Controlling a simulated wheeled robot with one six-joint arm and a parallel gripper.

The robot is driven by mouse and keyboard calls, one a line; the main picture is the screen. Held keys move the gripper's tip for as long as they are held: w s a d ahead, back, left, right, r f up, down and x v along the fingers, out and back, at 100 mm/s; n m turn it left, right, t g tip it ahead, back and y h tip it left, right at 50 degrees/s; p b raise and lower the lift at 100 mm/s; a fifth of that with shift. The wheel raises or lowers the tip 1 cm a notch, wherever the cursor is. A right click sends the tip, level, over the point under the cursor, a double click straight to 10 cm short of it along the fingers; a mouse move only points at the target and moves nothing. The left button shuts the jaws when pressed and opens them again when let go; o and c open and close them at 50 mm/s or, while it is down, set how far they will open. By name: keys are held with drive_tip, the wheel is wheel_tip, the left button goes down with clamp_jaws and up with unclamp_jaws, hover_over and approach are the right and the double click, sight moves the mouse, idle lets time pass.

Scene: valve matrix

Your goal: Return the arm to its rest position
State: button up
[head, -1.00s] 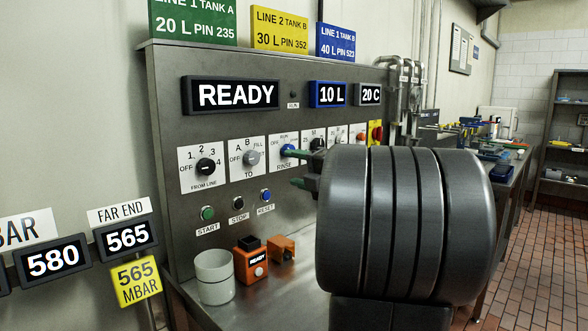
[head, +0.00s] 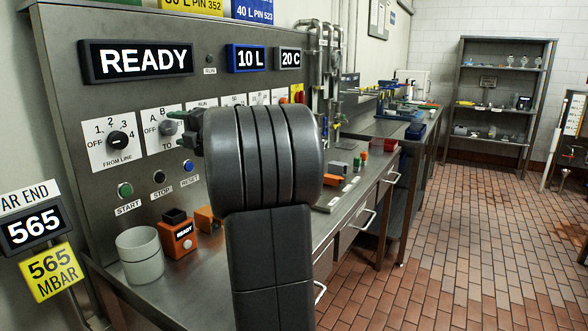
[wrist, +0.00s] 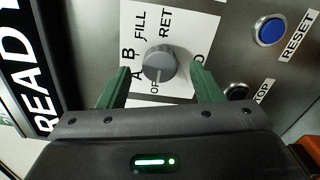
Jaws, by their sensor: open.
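My gripper (head: 183,128) is in front of the control panel (head: 75,125); my dark arm covers part of the panel in the head view. In the wrist view its two green fingers (wrist: 160,80) are spread apart with nothing held between them. The grey TO knob (wrist: 158,63), marked A, B, FILL, OFF and RET, appears between and beyond the fingertips. Whether the fingers touch it I cannot tell. The same knob shows beside the gripper in the head view (head: 168,127). The FROM LINE knob (head: 117,141) is to its left.
START (head: 125,190), STOP (head: 159,177) and RESET (head: 188,166) buttons sit below the knobs. A pale cup (head: 140,262) and an orange READY box (head: 178,240) stand on the counter. A shelf rack (head: 497,100) is at the back right.

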drive_tip(key=shift+w+a, duration=0.3)
drive_tip(key=shift+a, duration=0.2)
drive_tip(key=shift+d, duration=0.15)
